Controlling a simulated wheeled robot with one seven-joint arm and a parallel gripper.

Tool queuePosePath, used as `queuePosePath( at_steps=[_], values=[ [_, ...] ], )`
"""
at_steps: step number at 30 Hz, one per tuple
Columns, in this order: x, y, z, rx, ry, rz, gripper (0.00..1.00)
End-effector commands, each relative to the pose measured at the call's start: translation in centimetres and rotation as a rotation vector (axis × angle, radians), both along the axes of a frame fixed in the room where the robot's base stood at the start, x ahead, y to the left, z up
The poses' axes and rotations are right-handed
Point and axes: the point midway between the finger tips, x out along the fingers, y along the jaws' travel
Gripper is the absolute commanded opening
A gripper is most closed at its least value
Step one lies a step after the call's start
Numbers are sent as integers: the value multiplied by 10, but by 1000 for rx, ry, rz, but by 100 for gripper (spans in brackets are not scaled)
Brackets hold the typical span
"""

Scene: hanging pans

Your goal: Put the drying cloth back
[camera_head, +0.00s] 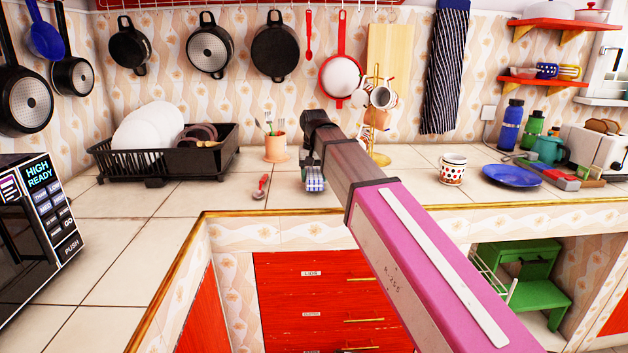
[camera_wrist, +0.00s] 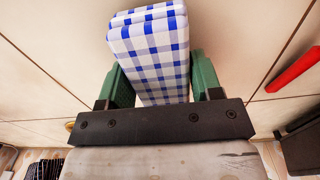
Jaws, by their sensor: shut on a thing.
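A folded blue-and-white checked cloth (camera_wrist: 150,45) is between the two green fingers of my gripper (camera_wrist: 160,78) in the wrist view. The fingers are shut on its sides, and its far end sticks out beyond them. In the head view a small part of the cloth (camera_head: 314,178) shows below the end of my arm, over the tiled counter; the fingers are hidden there. I cannot tell whether the cloth touches the counter. A dark striped cloth (camera_head: 445,70) hangs on the back wall.
A red spoon (camera_head: 261,187) lies left of the cloth. Behind are a utensil cup (camera_head: 276,147), a black dish rack (camera_head: 165,155) with plates, and a gold mug stand (camera_head: 378,130). Pans hang along the wall.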

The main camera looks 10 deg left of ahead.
Motion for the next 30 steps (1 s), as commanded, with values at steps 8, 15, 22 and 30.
queuePosePath(
  at_steps=[8,15,22,30],
  values=[
    [0,0,-14,0,-1,0,40],
    [0,0,-16,0,0,0,66],
    [0,0,-16,0,-1,0,84],
    [0,0,-6,1,-2,0,84]
  ],
)
